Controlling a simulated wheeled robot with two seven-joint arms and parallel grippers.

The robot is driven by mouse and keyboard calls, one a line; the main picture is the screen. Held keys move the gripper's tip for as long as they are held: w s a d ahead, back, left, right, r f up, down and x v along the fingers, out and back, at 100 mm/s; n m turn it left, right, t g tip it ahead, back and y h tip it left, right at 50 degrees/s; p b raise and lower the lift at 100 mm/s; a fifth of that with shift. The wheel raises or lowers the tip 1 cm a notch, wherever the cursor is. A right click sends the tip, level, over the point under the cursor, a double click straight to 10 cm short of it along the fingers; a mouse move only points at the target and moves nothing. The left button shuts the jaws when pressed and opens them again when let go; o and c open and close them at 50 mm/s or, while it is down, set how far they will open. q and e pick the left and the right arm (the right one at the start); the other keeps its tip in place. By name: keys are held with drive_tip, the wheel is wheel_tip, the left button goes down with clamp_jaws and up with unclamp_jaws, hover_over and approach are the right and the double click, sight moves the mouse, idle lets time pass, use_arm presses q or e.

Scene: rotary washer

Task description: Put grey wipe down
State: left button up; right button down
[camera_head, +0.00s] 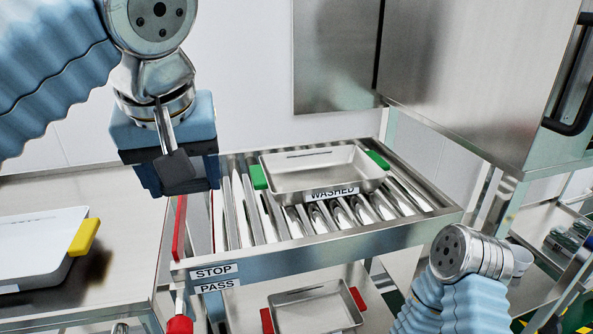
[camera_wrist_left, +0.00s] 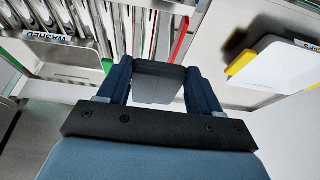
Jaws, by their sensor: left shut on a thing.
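My left gripper (camera_head: 172,170) points downward in front of the wall, at the left of the head view. It is shut on the grey wipe (camera_head: 175,168), a small dark grey piece at the fingertips. In the left wrist view, the wipe (camera_wrist_left: 157,84) spans the gap between the two blue fingers of the gripper (camera_wrist_left: 160,82). The wipe is held in the air, above the gap between the left table and the roller conveyor. My right arm shows at the lower right of the head view, but its gripper is not visible.
A tray (camera_head: 322,176) with green handles and a WASHED label sits on the roller conveyor (camera_head: 330,243). A white tray (camera_head: 35,243) with yellow handles stands on the left steel table (camera_head: 110,215). A red-handled tray (camera_head: 315,309) is below. A red lever (camera_head: 179,228) rises beside the conveyor.

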use_arm(q)
approach(220, 206)
drive_tip(key=s+v, duration=0.1)
drive_tip(key=v, duration=0.3)
drive_tip(key=w+f, duration=0.2)
drive_tip(key=f, duration=0.1)
drive_tip(key=shift+w+a+f+b, duration=0.3)
drive_tip(key=shift+a+b, duration=0.1)
drive_tip(key=shift+w+f, duration=0.45)
drive_tip(key=shift+f, duration=0.1)
drive_tip(key=b+x, duration=0.1)
drive_tip(key=x, duration=0.3)
drive_tip(key=shift+d+f, duration=0.15)
drive_tip(key=shift+f, duration=0.35)
